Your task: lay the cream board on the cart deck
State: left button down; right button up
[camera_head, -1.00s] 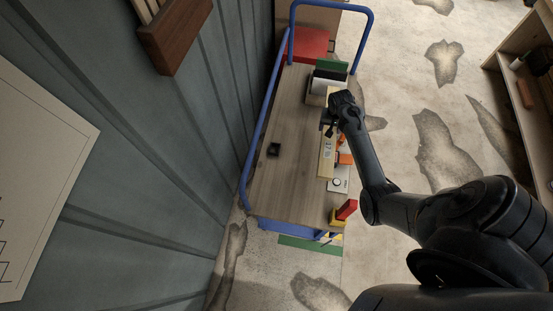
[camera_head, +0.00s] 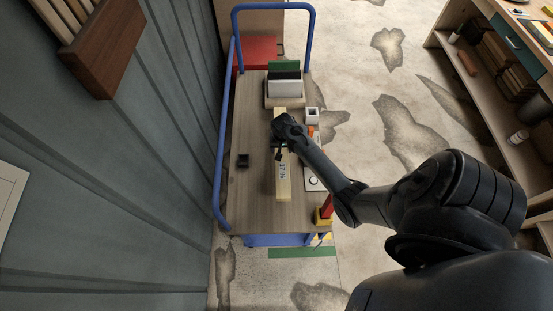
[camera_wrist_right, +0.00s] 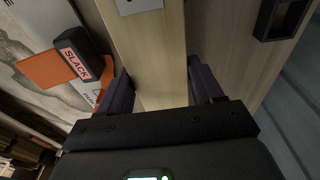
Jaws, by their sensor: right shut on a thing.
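The cream board (camera_head: 284,188), a long pale strip with a small printed label, extends lengthwise over the right half of the wooden cart deck (camera_head: 257,195). My right gripper (camera_head: 280,146) is at the board's middle in the head view, with the arm coming from the right. In the right wrist view the fingers (camera_wrist_right: 161,90) stand either side of the board (camera_wrist_right: 152,50), shut on it. I cannot tell whether its underside touches the deck. The gripper hides part of the board in the head view. My left gripper is not in view.
A small black box (camera_head: 243,160) sits left of the board. A rack of upright panels (camera_head: 285,88) stands at the far end. A white device (camera_head: 313,180) and a red-and-yellow piece (camera_head: 324,213) line the right edge. A blue rail (camera_head: 218,150) borders the left.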

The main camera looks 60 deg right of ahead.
jog(key=shift+w+a+f, duration=0.3)
jog(key=shift+a+f, duration=0.1)
jog(key=shift+a, duration=0.2)
jog(key=shift+w+a+f, duration=0.25)
jog(key=shift+a+f, duration=0.15)
jog(key=shift+a, duration=0.2)
jog(key=shift+f+b, duration=0.9)
jog(key=shift+f, duration=1)
jog(key=shift+f, duration=0.1)
jog(key=o, duration=1.3)
jog(key=shift+o, duration=0.2)
